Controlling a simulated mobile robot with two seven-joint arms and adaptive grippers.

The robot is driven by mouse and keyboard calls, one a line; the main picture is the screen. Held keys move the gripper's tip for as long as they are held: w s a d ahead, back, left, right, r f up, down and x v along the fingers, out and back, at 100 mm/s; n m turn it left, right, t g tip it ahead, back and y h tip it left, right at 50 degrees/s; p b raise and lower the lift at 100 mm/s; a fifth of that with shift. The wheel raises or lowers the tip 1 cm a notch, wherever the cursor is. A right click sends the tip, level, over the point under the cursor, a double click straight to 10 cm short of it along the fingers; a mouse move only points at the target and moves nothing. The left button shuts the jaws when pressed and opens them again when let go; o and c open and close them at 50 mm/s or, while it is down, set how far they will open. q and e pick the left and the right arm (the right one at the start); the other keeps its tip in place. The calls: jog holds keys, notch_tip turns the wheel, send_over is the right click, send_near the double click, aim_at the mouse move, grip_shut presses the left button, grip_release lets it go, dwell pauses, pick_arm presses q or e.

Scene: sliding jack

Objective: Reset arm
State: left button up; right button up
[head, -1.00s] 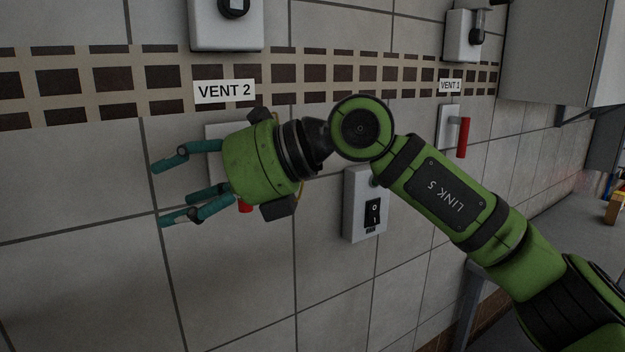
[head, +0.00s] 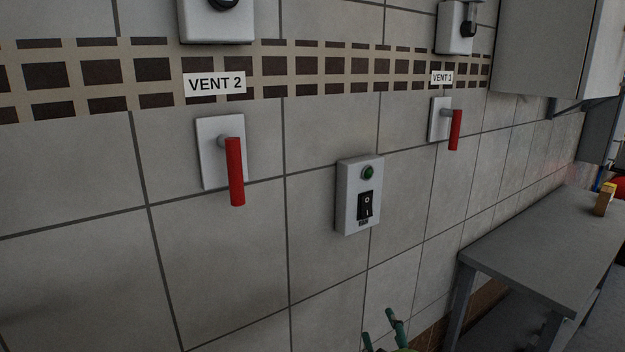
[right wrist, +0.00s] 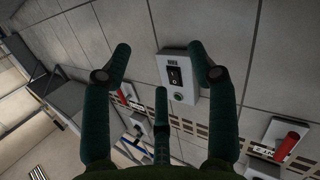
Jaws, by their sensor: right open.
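My right gripper (head: 378,328) shows only by its teal fingertips and a bit of green at the bottom edge of the head view. It is below the switch box, apart from the wall, and holds nothing. In the right wrist view its fingers (right wrist: 163,68) are spread open, with the wall beyond them. My left gripper is in neither view.
A switch box (head: 360,195) with a green button or lamp is on the tiled wall. Red handles hang down under VENT 2 (head: 236,171) and VENT 1 (head: 455,130). A grey table (head: 545,240) stands at right, below a wall cabinet (head: 560,50).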

jog(key=s+d+f+m+g, duration=0.1)
jog(key=s+d+f+g, duration=0.35)
jog(key=s+f, duration=0.8)
jog(key=s+d+f+m+g, duration=0.2)
jog(key=s+f+g, duration=0.7)
jog(key=s, duration=0.6)
notch_tip(320, 180, down, 23)
jog(key=s, duration=0.2)
jog(key=s+d+f+g, duration=0.1)
jog(key=s+d+f, duration=0.1)
jog(key=s+f, duration=1.2)
jog(key=shift+s+d+n+g+h, duration=0.2)
jog(key=shift+s+n+g+h, duration=0.2)
jog(key=shift+s, duration=0.6)
